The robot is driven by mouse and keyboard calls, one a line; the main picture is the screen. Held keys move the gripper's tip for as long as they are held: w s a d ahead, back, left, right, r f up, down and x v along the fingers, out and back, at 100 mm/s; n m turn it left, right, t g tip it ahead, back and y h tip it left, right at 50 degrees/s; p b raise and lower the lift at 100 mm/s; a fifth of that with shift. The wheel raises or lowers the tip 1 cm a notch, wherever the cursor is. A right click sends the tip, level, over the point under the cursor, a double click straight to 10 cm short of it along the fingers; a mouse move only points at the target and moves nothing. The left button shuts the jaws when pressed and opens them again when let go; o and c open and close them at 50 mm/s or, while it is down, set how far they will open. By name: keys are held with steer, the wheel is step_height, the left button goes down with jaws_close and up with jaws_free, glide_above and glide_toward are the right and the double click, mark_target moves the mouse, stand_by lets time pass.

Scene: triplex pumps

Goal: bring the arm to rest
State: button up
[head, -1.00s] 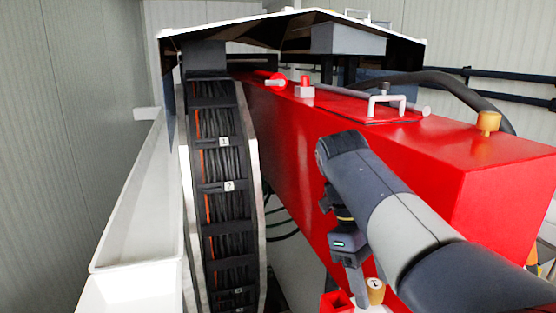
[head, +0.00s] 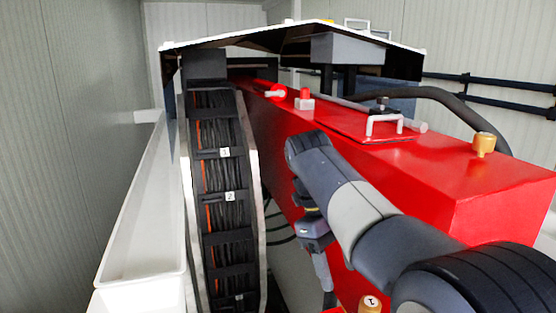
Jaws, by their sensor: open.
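My arm comes in from the lower right and bends at an elbow in front of the red machine body (head: 490,185). My gripper (head: 324,283) hangs below the wrist, pointing down, beside the red machine's near side face. It is seen edge-on and partly behind my own arm. It is open, and nothing shows between its fingers.
A curved black cable chain (head: 225,215) with metal sides stands left of the arm. A white trough (head: 145,235) runs along the left wall. A brass cap (head: 484,144), a grey handle (head: 385,122) and a red knob (head: 304,96) sit on the machine top. A brass fitting (head: 370,304) is below.

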mark_target(370, 303)
steer(key=w+a+p, duration=0.2)
steer(key=w+a, duration=0.2)
steer(key=s+d+b, duration=0.3)
steer(key=s+d, duration=0.4)
steer(key=shift+s+b, duration=0.2)
steer(key=shift+b, duration=0.15)
steer(key=b+x, duration=0.3)
steer(key=shift+s+d, duration=0.3)
steer(key=shift+d, duration=0.05)
steer(key=shift+f, duration=0.2)
steer(key=shift+s+r+n+t+b, duration=0.15)
steer(key=shift+n+t+b, duration=0.25)
steer(key=shift+n, duration=0.6)
steer(key=n+t+b, duration=0.1)
steer(key=n, duration=0.2)
steer(key=n+t+h+b, duration=0.1)
steer(key=n, duration=0.2)
steer(key=shift+s, duration=0.1)
steer(key=n+t+b, duration=0.1)
steer(key=n+b, duration=0.1)
steer(key=n, duration=0.2)
steer(key=shift+s+t, duration=0.1)
steer(key=shift+t, duration=0.3)
steer(key=n+t+b, duration=0.1)
steer(key=n, duration=0.2)
steer(key=shift+s+n, duration=0.1)
steer(key=shift+n, duration=0.3)
steer(key=shift+r, duration=0.1)
steer(key=shift+s+r, duration=0.1)
